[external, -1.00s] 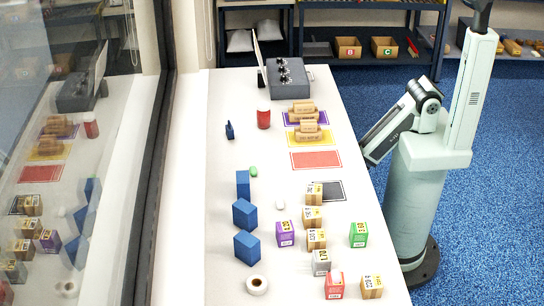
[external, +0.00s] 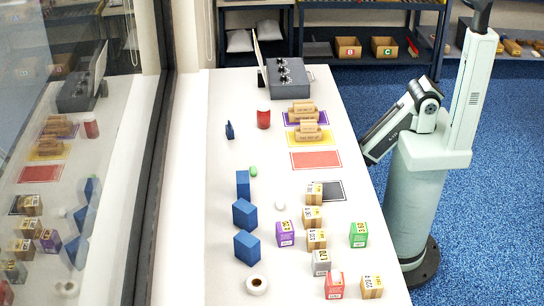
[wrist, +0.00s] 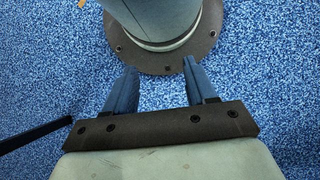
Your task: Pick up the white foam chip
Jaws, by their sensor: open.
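The white foam chip (external: 280,206) is a small pale rounded piece lying on the white table (external: 229,180), left of the kraft cartons and right of the blue blocks, in the external view. My gripper (wrist: 160,85) shows in the wrist view with its two blue fingers apart and nothing between them. It points down over the blue floor near my own base, away from the table. In the external view the gripper itself is hidden behind my arm.
Several blue blocks (external: 245,214) stand left of the chip. A purple carton (external: 285,234) and several kraft cartons (external: 312,216) stand close to it. A green chip (external: 253,171) lies further back. A white tape roll (external: 257,285) is at the front. A glass wall borders the left.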

